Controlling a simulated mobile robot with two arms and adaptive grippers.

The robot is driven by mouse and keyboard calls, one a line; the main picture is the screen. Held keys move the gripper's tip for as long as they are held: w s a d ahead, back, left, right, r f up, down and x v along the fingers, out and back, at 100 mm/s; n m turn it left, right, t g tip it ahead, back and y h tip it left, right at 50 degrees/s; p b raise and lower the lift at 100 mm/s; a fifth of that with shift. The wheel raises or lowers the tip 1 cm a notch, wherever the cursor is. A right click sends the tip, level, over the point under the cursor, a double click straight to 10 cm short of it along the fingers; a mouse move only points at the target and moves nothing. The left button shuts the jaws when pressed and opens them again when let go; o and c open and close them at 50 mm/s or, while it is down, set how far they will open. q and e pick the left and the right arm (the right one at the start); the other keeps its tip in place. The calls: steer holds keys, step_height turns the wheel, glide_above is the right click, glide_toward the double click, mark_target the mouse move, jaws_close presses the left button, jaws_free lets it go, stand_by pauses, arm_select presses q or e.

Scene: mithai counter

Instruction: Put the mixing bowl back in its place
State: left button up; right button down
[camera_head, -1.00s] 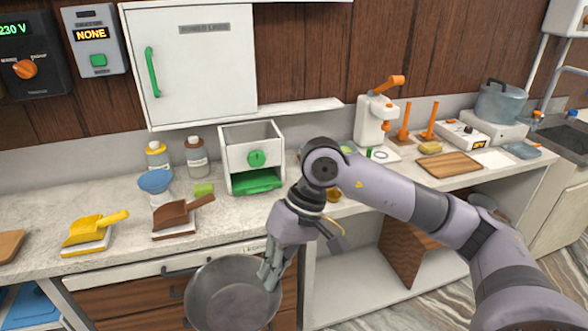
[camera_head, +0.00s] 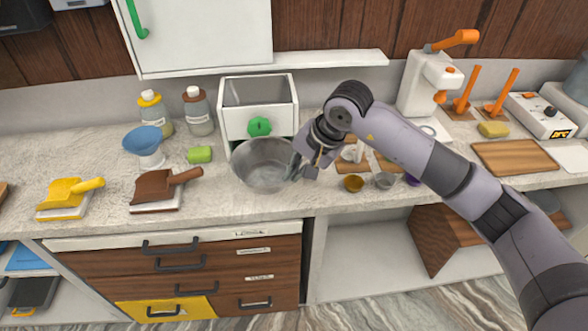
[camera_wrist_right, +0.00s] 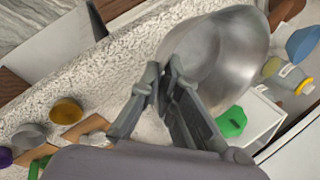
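The mixing bowl (camera_head: 262,168) is a round grey metal bowl, over the counter in front of the white box with the green knob (camera_head: 259,127). My right gripper (camera_head: 295,168) is at the bowl's right side, shut on its rim. In the right wrist view the bowl (camera_wrist_right: 222,55) lies just beyond the fingers (camera_wrist_right: 165,85), its wall between or against their tips. The bowl looks roughly upright. I cannot tell whether its base touches the counter. My left gripper is out of view.
Small bowls (camera_head: 353,183) stand right of my gripper near the counter's front edge. A wall shelf (camera_head: 335,61) hangs above. Bare counter lies left of the bowl.

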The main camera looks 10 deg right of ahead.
steer(key=shift+w+a+f, duration=0.1)
steer(key=shift+w+a, duration=0.05)
steer(key=shift+a, duration=0.25)
steer(key=shift+w+d+f, duration=0.1)
steer(key=shift+f, duration=0.15)
steer(key=f, duration=0.2)
steer(key=f+b, duration=0.1)
steer(key=f, duration=0.1)
steer(key=shift+w+d, duration=0.15)
steer(key=shift+d, duration=0.05)
steer(key=shift+f+b, duration=0.3)
steer(key=shift+f, duration=0.85)
arm_select(q)
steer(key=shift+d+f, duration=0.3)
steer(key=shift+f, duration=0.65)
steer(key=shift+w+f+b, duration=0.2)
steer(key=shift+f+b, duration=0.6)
steer(key=shift+b, duration=0.15)
arm_select(e)
steer(key=shift+f, duration=0.7)
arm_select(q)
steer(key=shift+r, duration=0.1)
arm_select(e)
steer(key=c, duration=1.7)
jaws_free()
